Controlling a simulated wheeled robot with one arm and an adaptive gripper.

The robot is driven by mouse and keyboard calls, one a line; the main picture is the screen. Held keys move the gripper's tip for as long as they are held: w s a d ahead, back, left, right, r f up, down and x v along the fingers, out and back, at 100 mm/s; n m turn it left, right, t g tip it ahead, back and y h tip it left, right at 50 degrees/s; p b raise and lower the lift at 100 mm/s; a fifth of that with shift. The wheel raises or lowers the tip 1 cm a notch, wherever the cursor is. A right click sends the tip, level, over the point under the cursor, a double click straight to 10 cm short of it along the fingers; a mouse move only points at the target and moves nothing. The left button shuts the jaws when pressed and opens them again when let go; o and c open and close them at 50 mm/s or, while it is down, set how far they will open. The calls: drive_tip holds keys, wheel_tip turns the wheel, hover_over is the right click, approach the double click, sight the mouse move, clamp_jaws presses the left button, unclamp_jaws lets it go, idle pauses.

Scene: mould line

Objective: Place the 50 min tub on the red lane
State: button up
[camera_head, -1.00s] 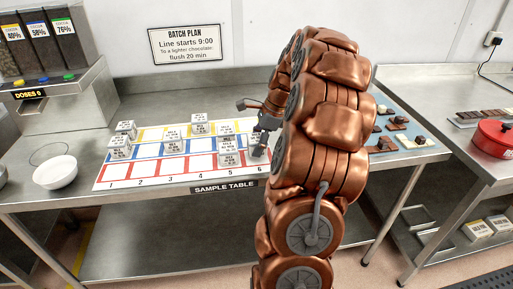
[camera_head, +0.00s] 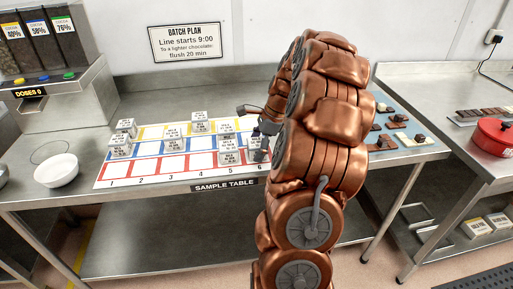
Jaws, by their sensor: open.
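Several small white-labelled tubs stand on the sample board on the table. One tub (camera_head: 201,122) is at the back in the yellow lane. Two more, a left tub (camera_head: 120,145) and a middle tub (camera_head: 173,138), stand around the blue lane. Another tub (camera_head: 229,150) stands near column 5. The label print is too small to tell which is the 50 min tub. The red lane (camera_head: 143,170) runs along the front, with bare cells at the left and middle. My gripper (camera_head: 254,128) is open at the board's right end, near column 6, partly hidden by my copper arm.
A white bowl (camera_head: 57,171) sits left of the board. A chocolate dispenser (camera_head: 45,50) stands at the back left. A blue board with chocolates (camera_head: 400,138) lies right of my arm. A red pot (camera_head: 492,137) stands on the right bench.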

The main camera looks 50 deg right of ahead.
drive_tip(key=shift+r, duration=0.1)
drive_tip(key=b+v, duration=0.2)
drive_tip(key=v, duration=1)
drive_tip(key=shift+a, duration=0.1)
drive_tip(key=s+a+f+n+g, duration=0.1)
drive_tip(key=s+a+n+g, duration=0.2)
drive_tip(key=a+n, duration=1.6)
drive_tip(key=s+a+f+n+h, duration=0.1)
drive_tip(key=s+a+f+n, duration=0.2)
drive_tip(key=s+a, duration=0.5)
drive_tip(key=s+a+f+n+g+h, duration=0.1)
drive_tip(key=s+a+f+n+h, duration=0.1)
drive_tip(key=s+a+f, duration=0.4)
drive_tip(key=s+a+n, duration=0.1)
drive_tip(key=s+a, duration=0.2)
drive_tip(key=s, duration=0.1)
drive_tip(key=shift+h, duration=0.3)
drive_tip(key=shift+r, duration=0.1)
